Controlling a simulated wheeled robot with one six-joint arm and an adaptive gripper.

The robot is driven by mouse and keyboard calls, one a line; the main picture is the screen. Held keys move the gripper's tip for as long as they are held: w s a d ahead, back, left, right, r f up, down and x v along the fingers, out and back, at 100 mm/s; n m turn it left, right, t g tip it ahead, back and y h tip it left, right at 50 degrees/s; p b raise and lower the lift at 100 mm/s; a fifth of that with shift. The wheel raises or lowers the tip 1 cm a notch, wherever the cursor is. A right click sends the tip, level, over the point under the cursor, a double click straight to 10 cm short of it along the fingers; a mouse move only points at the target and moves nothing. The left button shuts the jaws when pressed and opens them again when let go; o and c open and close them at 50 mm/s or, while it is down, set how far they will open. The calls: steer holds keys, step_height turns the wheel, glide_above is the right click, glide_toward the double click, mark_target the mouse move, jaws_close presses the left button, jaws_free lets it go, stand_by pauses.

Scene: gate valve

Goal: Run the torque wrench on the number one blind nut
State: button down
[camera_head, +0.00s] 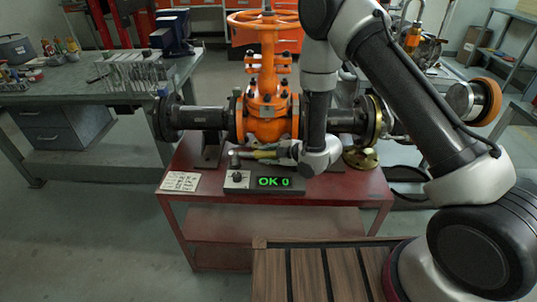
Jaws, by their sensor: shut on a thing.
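The torque wrench (266,154) has a yellow and dark handle and lies roughly level, low in front of the orange gate valve (268,95). My gripper (294,151) is at the wrench's right end, shut on it, mostly hidden by my wrist. A small tester box (237,178) just below shows a green "OK 0" display. The valve stands in a dark pipe run with a left end flange (166,117) and a brass-edged flange (376,122) on the right. The number one blind nut cannot be made out; my arm covers part of the right pipe.
The red cart (330,187) carries the valve, a written card (180,181) and a loose brass flange (361,158). A workbench (60,95) with tools and a blue vise (173,32) stands left. My slatted wooden deck is in front. Floor at lower left is clear.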

steer(key=c, duration=1.1)
jaws_free()
steer(key=shift+o, duration=0.2)
steer(key=shift+s+d, duration=0.1)
steer(key=v, duration=1.1)
steer(key=shift+d+r, duration=0.25)
steer(key=shift+r, duration=0.05)
steer(key=shift+s, duration=0.15)
